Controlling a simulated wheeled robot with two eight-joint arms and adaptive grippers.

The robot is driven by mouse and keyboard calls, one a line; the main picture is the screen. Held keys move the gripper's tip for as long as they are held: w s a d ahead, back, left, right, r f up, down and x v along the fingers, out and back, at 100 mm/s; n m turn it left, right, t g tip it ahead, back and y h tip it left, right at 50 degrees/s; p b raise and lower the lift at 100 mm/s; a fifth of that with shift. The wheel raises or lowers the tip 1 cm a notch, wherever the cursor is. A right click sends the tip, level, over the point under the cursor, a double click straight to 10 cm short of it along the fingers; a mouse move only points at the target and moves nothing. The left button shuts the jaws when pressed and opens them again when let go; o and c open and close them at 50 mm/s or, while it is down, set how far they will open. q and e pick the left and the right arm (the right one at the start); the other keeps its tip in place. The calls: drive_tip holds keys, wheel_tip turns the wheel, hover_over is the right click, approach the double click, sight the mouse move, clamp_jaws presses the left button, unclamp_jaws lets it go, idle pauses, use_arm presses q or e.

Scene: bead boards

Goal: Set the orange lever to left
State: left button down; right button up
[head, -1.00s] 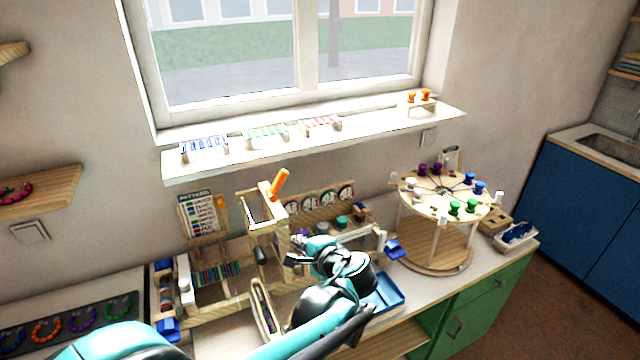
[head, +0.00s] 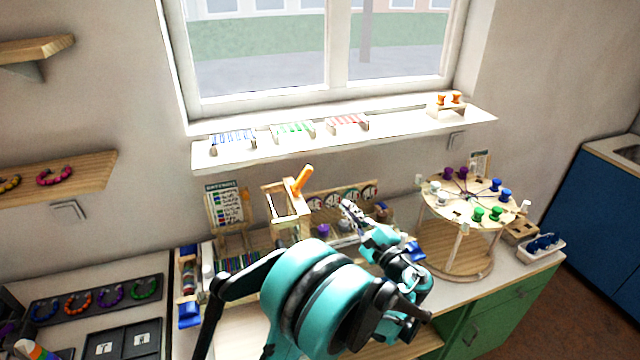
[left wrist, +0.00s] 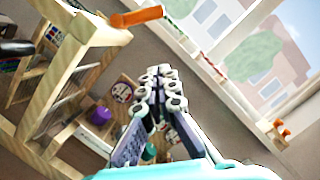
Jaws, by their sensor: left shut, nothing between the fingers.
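The orange lever (head: 302,180) stands on top of a wooden frame (head: 273,211) on the workbench and tilts to the right in the head view. In the left wrist view the lever (left wrist: 137,17) is at the upper left, on the frame's top bar. My left gripper (head: 349,209) is shut and empty, to the right of the lever and a little lower in the head view, apart from it. In the left wrist view its fingertips (left wrist: 160,85) are together, below and right of the lever. My right gripper is in neither view.
Behind my gripper are round picture cards (head: 342,197) and colored spools. A round wooden stand (head: 460,198) with colored pegs is at the right. The windowsill (head: 400,127) with bead racks runs above. There is open air between my fingers and the lever.

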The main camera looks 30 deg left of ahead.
sight(302, 180)
use_arm(q)
drive_tip(key=w+a+r+b, duration=0.1)
drive_tip(key=w+a+r, duration=0.1)
drive_tip(key=a, duration=0.9)
drive_tip(key=shift+w+r, duration=0.2)
drive_tip(key=shift+r, duration=0.65)
